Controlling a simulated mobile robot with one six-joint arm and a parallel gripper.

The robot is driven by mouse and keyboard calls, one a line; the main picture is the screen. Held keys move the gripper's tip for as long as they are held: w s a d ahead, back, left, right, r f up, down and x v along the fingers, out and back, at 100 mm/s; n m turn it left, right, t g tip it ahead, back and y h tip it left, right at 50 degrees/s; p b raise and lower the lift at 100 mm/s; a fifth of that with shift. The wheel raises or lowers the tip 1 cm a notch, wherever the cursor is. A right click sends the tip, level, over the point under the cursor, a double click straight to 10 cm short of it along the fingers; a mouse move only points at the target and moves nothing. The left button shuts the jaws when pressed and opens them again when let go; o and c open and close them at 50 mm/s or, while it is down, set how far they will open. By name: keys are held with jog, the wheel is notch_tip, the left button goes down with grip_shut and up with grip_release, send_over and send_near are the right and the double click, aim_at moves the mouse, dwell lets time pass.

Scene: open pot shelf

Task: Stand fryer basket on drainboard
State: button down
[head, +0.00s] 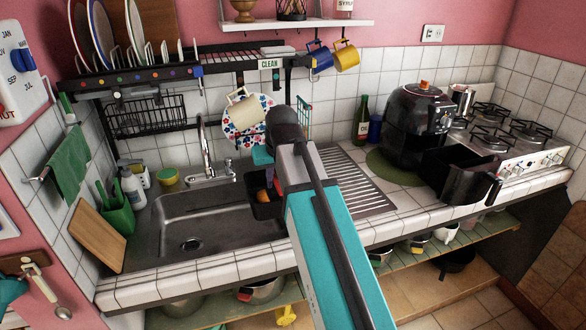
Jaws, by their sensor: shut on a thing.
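My arm reaches up from the bottom middle, and its teal end part, my gripper (263,156), shows only partly beside the dark wrist joint. It is shut, with its fingertips mostly hidden.
The black air fryer (408,128) stands on a green mat (388,168), with a black drawer (455,178) in front. A sink (190,248), tap (207,165) and flowered plate (238,120) lie left. Mugs (346,56) hang above. A green bottle (361,120) stands behind the drainboard.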

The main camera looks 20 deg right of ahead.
jog(key=shift+s+a+f, duration=0.2)
jog(key=shift+a, duration=0.5)
jog(key=shift+s+a+f, duration=0.2)
jog(key=shift+a, duration=0.5)
jog(key=shift+d, duration=0.1)
